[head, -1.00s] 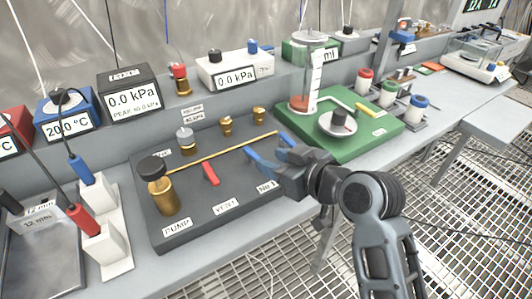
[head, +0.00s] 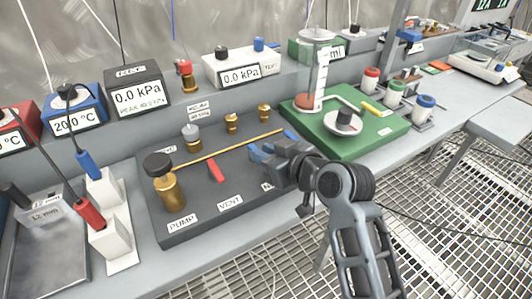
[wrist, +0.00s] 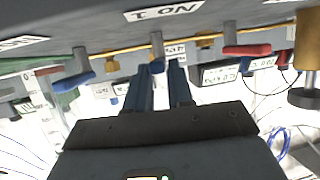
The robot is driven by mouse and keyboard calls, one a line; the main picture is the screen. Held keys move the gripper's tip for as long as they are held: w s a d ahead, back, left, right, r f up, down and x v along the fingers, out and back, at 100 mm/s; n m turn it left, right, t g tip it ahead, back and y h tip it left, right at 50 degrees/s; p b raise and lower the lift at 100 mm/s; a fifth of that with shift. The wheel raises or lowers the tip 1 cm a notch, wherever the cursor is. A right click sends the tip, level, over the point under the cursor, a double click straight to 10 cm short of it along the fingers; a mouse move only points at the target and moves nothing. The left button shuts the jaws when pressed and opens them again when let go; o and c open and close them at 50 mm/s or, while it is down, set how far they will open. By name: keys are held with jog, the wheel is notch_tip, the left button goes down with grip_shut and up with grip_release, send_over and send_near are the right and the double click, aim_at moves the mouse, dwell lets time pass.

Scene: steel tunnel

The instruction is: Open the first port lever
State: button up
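A dark board (head: 193,226) carries a brass pump (head: 172,190), a thin brass pipe and a red lever (head: 216,171) by the VENT label. My gripper (head: 264,151) is over the pipe's right part, by the partly covered No 1 label. In the wrist view the picture is inverted, and the No 1 label (wrist: 164,10) shows. A small blue lever end (wrist: 157,67) below a grey stem shows between my blue fingertips (wrist: 160,68). The fingers are apart; contact cannot be told. Another blue lever (wrist: 75,82) is to the left, also seen beyond my gripper (head: 290,135).
Brass fittings (head: 232,122) stand along the board's back. A green board (head: 385,134) with a clear cylinder (head: 313,80) is at right. White holders with blue and red handles (head: 108,242) are at left.

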grip_shut()
jog(key=shift+s+a+r+m+t+h+p, duration=0.2)
jog(key=shift+m+t+h+p, duration=0.15)
jog(key=shift+p, duration=0.5)
jog(key=shift+a+f+m+t+h+p, duration=0.15)
jog(key=shift+m+t+h+p, duration=0.3)
jog(key=shift+m+h+p, duration=0.15)
jog(key=o, duration=0.5)
grip_release()
jog(key=shift+o, duration=0.2)
jog(key=shift+s, duration=0.15)
jog(key=v, duration=0.7)
jog(key=shift+s+d, duration=0.2)
